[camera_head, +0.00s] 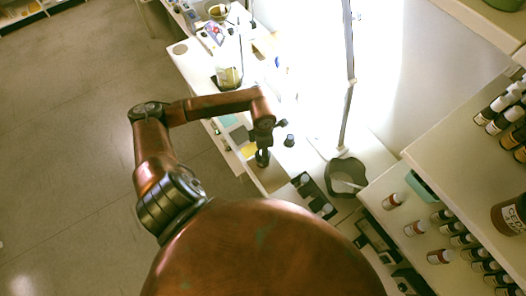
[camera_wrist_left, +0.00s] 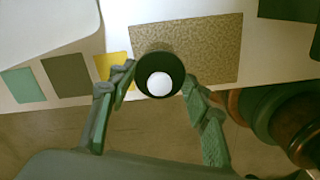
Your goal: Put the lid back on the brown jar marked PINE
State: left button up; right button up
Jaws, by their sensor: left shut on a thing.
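My left gripper (camera_head: 262,158) hangs over the front edge of the white bench in the head view. In the left wrist view its two fingers (camera_wrist_left: 160,98) are shut on a dark round thing (camera_wrist_left: 145,88) with a white disc in its middle; I cannot tell for sure that it is the lid. A brown jar (camera_head: 510,216) at the right of the head view has a label that seems to read CEDAR. No PINE label is legible. My right gripper is not in view.
A tan speckled mat (camera_wrist_left: 200,40) lies on the bench beyond the held thing, with coloured cards (camera_wrist_left: 65,75) to its left. A lamp pole (camera_head: 346,115) rises behind.

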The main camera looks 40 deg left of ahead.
pick_arm(q)
jog(key=o, duration=1)
jog(key=shift+c, duration=0.2)
jog(key=shift+o, duration=0.3)
jog(key=shift+o, duration=0.2)
jog(key=o, duration=0.5)
jog(key=shift+c, duration=0.2)
jog(key=shift+r, duration=0.1)
